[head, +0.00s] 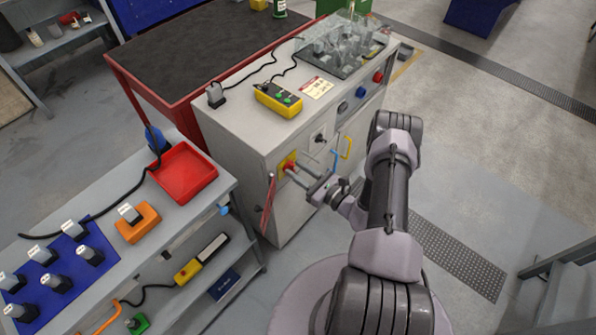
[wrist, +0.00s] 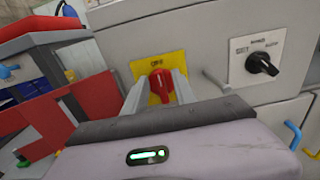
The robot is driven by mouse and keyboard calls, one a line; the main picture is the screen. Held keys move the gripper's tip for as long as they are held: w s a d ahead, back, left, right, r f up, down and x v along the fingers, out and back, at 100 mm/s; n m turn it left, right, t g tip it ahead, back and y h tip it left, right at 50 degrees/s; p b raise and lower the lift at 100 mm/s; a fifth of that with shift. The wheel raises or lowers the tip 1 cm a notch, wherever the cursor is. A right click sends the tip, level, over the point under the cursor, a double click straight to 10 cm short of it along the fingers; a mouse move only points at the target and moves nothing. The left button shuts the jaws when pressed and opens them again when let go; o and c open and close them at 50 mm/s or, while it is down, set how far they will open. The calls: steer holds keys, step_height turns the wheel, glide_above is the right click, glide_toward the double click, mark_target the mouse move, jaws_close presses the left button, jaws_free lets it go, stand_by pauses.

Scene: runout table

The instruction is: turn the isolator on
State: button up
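The isolator is a red rotary knob (wrist: 161,85) on a yellow plate (wrist: 147,69) on the grey cabinet's front. In the wrist view its handle stands nearly upright, slightly tilted. The small print above it is too blurred to read surely. It also shows in the head view as a red knob (head: 290,165). My gripper (head: 300,170) points at the plate with its two fingers apart. In the wrist view the fingers of my gripper (wrist: 159,88) lie left and right of the knob, with a gap visible on the left. I cannot tell whether the right finger touches it.
A black selector knob (wrist: 262,64) on a white plate sits right of the isolator. A red panel (head: 268,203) stands out at the cabinet's left corner. Blue and yellow handles (head: 346,148) project from the front on the right. A bench with a red tray (head: 184,172) is at left.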

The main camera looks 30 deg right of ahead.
jaws_close()
steer(key=shift+m, duration=0.3)
steer(key=shift+w+d+f+m+b, duration=0.2)
steer(key=shift+m+b, duration=0.55)
steer(key=shift+m, duration=2.1)
steer(key=shift+s+d+f+m+b, duration=0.2)
steer(key=shift+m+b, duration=0.55)
steer(key=shift+m, duration=2.15)
steer(key=shift+w+d+f+m+b, duration=0.3)
steer(key=shift+m+b, duration=0.45)
steer(key=shift+m, duration=2.1)
steer(key=shift+s+a, duration=0.1)
jaws_free()
